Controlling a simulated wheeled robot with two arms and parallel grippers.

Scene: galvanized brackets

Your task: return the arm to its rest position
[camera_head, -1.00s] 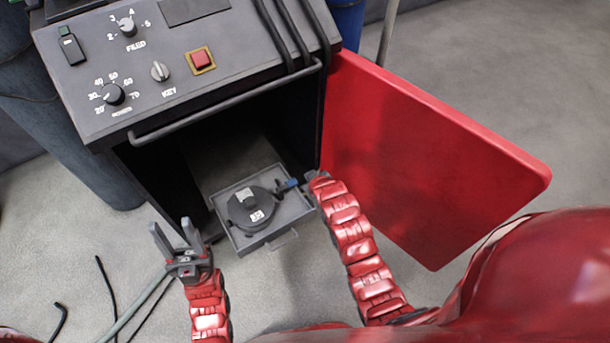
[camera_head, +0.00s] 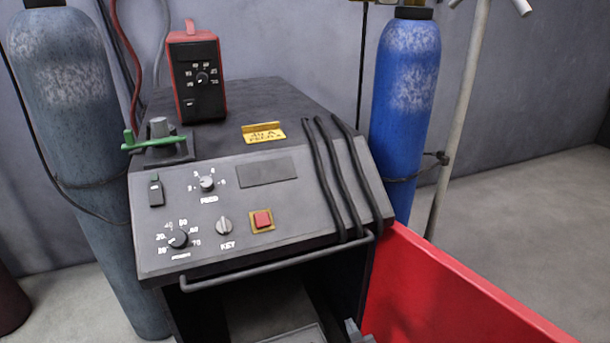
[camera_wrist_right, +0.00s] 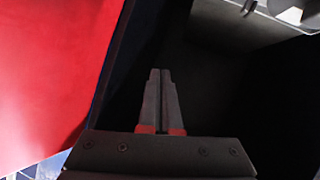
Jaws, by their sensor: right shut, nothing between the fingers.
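My right gripper shows in the right wrist view (camera_wrist_right: 160,74) with its two grey fingers together, shut and empty. They stand out against the dark inside of the welding machine's cabinet (camera_head: 340,285). In the head view, only a small grey part of my right gripper (camera_head: 354,330) shows at the bottom edge, by the right side of the cabinet opening. The rest of the right arm is out of the picture. My left gripper is not in view.
The red door (camera_head: 440,292) stands open right of the cabinet; it fills the left of the right wrist view (camera_wrist_right: 50,70). A handle bar (camera_head: 275,267) crosses above the opening. A blue cylinder (camera_head: 404,110) and a grey cylinder (camera_head: 70,130) flank the machine. Floor at right is clear.

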